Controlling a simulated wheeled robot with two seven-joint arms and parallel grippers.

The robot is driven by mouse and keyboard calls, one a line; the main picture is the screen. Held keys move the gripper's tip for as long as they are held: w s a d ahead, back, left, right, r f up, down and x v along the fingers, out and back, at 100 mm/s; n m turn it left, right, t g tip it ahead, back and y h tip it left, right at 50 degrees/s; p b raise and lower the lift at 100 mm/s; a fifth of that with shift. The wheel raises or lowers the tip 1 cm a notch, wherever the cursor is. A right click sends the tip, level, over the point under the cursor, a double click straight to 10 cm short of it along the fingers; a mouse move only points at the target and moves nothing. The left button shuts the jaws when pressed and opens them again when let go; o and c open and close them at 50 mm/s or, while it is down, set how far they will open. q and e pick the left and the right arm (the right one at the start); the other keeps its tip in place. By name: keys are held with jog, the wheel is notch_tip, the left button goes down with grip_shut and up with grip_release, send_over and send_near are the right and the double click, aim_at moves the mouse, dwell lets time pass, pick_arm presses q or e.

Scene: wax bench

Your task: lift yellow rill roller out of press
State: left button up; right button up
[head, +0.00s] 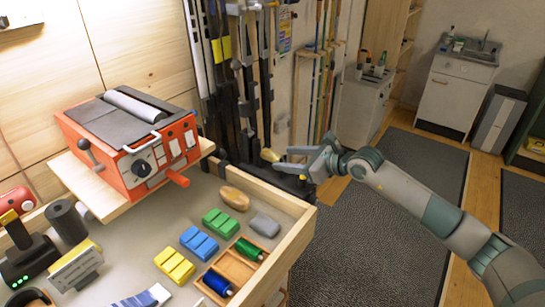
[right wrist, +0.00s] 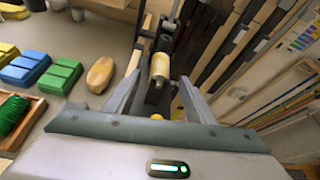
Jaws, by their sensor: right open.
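A pale yellow roller (head: 269,155) shows at the bench's far right corner, just beyond the fingertips of my right gripper (head: 283,158). In the right wrist view the yellow roller (right wrist: 160,67) stands roughly upright in a dark holder (right wrist: 158,98) that looks like the press. My right gripper (right wrist: 159,80) is open there, with one finger on each side of the line to the roller. The roller appears ahead of the fingertips, and I see no contact. The roller's lower end is partly hidden. My left gripper is not in view.
An orange machine (head: 138,160) with a grey roller stands on a wooden shelf at the left. On the bench lie green (head: 220,222), blue (head: 199,242) and yellow (head: 175,264) blocks, a tan oval (head: 234,197) and a spool tray (head: 228,271). Skis stand along the wall behind.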

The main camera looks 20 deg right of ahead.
aim_at(281, 157)
jog(key=shift+b+x, duration=0.4)
jog(key=shift+x, duration=1.85)
jog(key=shift+r, duration=0.2)
jog(key=c, duration=1.2)
